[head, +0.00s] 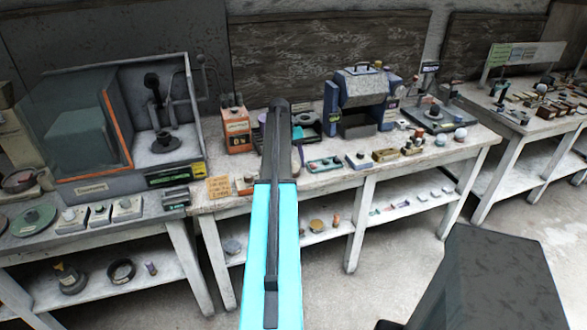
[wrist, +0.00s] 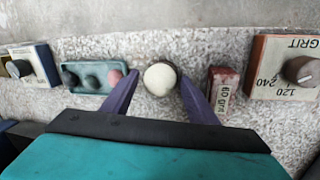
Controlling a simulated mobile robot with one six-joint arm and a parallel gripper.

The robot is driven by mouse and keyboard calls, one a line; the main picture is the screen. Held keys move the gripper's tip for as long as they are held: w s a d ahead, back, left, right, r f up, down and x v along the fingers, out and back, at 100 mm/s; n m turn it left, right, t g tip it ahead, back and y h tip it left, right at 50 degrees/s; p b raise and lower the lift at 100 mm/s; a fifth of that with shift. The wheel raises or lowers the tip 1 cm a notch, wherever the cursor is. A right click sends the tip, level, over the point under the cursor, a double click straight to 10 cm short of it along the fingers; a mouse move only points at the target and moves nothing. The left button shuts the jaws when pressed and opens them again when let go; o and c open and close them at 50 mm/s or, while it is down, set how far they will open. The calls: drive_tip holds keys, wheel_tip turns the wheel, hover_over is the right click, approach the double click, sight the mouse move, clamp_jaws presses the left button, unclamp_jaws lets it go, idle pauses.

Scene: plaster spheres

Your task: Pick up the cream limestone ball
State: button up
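The cream ball (wrist: 160,79) is in the wrist view, between the two purple fingers of my gripper (wrist: 159,77). A dark rim or shadow shows around its edge; I cannot tell which. The fingers are spread, with a small gap on each side of the ball, so my gripper is open around it and not clamped. In the head view my own arm covers the spot, and I cannot pick out this ball there.
In the wrist view, a teal tray (wrist: 95,79) with small balls is close left of the fingers. A red grit block (wrist: 222,91) is close right, with a grit box (wrist: 285,68) beyond. The head view shows the crowded workbench (head: 222,203).

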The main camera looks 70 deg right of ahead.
sight(294, 162)
drive_tip(key=c, duration=0.9)
drive_tip(key=shift+r, duration=0.1)
drive_tip(key=shift+w+r+b, duration=0.1)
drive_tip(key=shift+r+b, duration=0.65)
drive_tip(key=shift+r, duration=0.9)
drive_tip(key=s+a+b, duration=0.1)
drive_tip(key=a, duration=0.4)
drive_tip(key=s+a+r+b, duration=0.1)
drive_tip(key=s+a, duration=0.1)
drive_tip(key=a, duration=0.3)
drive_tip(key=s+a+b, duration=0.1)
drive_tip(key=a, duration=0.4)
drive_tip(key=shift+s+a+r+b, duration=0.2)
drive_tip(key=shift+s+r+b, duration=0.05)
drive_tip(key=shift+b, duration=0.15)
